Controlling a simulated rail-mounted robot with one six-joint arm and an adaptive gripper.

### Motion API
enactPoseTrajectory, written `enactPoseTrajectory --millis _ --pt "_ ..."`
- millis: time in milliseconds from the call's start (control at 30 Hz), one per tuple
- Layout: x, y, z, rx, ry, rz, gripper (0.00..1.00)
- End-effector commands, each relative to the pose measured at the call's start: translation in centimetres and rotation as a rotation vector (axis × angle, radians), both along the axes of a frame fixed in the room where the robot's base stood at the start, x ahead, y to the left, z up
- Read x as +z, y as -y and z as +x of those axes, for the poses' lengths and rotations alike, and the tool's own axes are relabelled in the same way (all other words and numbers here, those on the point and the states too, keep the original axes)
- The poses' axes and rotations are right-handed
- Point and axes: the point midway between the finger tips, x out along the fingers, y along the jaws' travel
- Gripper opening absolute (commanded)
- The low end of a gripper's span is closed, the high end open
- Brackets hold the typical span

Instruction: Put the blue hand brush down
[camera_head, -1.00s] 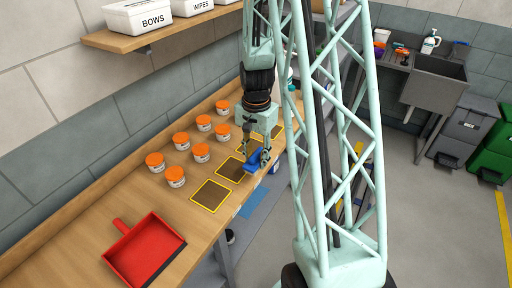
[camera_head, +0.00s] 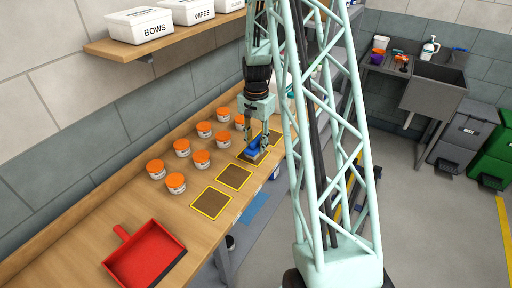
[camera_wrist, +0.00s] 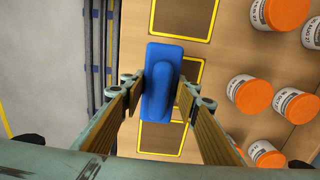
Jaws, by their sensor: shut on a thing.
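The blue hand brush (camera_head: 252,151) is held between the fingers of my gripper (camera_head: 262,140), over the third yellow-edged brown square (camera_head: 242,158) counted from the near end of the bench. In the wrist view the brush (camera_wrist: 162,80) lies lengthwise between the two fingertips of my gripper (camera_wrist: 160,88), which close on its sides. It covers the left part of the square (camera_wrist: 190,72) below it. Whether its underside touches the bench I cannot tell.
Other marked squares (camera_head: 210,202) lie along the wooden bench (camera_head: 205,245). Several orange-lidded jars (camera_head: 175,182) stand on the wall side. A red dustpan (camera_head: 147,255) lies at the near end. A shelf with white boxes (camera_head: 145,25) hangs above.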

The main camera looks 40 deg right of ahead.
Motion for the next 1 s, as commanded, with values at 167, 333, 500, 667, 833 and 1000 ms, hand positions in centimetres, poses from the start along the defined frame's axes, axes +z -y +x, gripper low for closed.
enactPoseTrajectory --millis 167,333,500,667,833,1000 --pt "-0.1 1.0 1.1 0.0 0.0 -0.001 0.12" --pt "-0.2 1.2 1.3 0.0 0.0 0.0 0.12" --pt "-0.2 1.1 1.3 0.0 0.0 0.0 0.12" --pt "-0.2 1.4 1.6 0.0 0.0 0.0 0.12" --pt "-1.1 1.7 1.9 0.0 -0.001 0.001 0.12" --pt "-2.8 1.7 1.9 0.0 -0.001 0.001 0.12"
